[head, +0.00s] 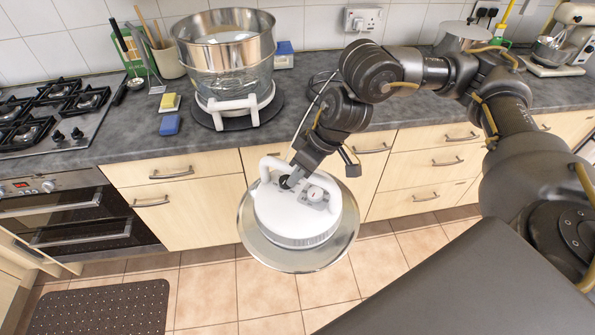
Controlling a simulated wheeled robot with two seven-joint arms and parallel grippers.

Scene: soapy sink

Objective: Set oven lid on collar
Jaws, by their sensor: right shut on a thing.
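The oven lid (292,222) is a round white motor housing with a white loop handle and a wide shiny metal rim below it. My right gripper (285,180) is shut on the lid's handle and holds it in front of the cabinets, over the floor. The lid appears tilted in the picture. The steel collar (222,42) is a wide ring on top of a clear glass bowl (236,86), which sits in a white stand (236,112) on the worktop. The collar's top is open, and the lid is apart from it. My left gripper is not in view.
A gas hob (48,115) is at left. Yellow (170,102) and blue (170,124) sponges lie left of the bowl, near a utensil pot (167,60). A stand mixer (562,40) is at far right. Worktop (410,112) right of the bowl is largely clear.

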